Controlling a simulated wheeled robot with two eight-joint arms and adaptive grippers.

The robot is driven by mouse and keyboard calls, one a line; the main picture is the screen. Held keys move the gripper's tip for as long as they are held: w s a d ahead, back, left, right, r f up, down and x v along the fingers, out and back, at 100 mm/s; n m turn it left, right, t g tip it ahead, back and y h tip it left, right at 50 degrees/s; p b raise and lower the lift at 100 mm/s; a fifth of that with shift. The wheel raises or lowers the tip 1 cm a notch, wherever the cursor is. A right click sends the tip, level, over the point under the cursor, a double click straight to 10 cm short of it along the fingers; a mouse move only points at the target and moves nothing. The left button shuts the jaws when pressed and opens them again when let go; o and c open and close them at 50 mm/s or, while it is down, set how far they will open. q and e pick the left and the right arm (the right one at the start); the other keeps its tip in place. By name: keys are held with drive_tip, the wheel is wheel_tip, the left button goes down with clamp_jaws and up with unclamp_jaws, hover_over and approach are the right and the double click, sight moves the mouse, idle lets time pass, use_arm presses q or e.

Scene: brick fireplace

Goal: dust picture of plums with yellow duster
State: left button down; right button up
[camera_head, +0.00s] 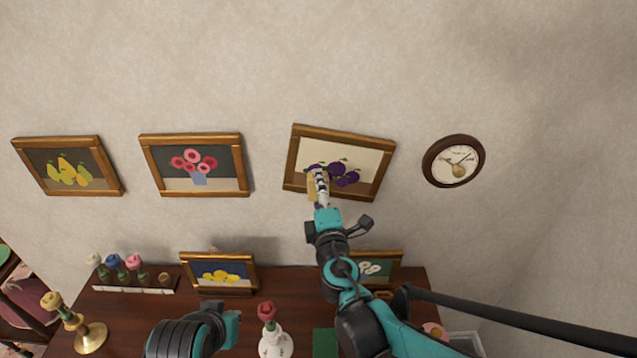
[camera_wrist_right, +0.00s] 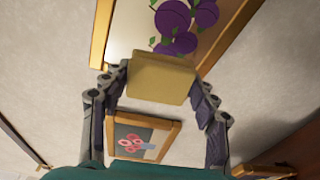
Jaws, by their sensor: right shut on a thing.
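The picture of plums (camera_head: 370,165) hangs on the wall in a wooden frame, slightly tilted. In the right wrist view its purple plums (camera_wrist_right: 172,18) fill the top. My right gripper (camera_head: 318,182) is raised to the lower left of this picture. It is shut on the yellow duster (camera_wrist_right: 160,78), a pale yellow block between its two fingers; it also shows in the head view (camera_head: 311,187). The duster overlaps the picture's lower part; I cannot tell whether it touches. My left arm shows low in the head view, but its gripper fingers do not.
Below, a wooden cabinet top (camera_head: 130,305) holds a lemon picture (camera_head: 220,272), a white vase (camera_head: 275,345) with a red rose, and a brass candlestick (camera_head: 90,336).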

drive_tip(key=shift+s, duration=0.25)
drive_tip(key=s, duration=0.2)
drive_tip(key=shift+s, duration=0.4)
idle(0.6)
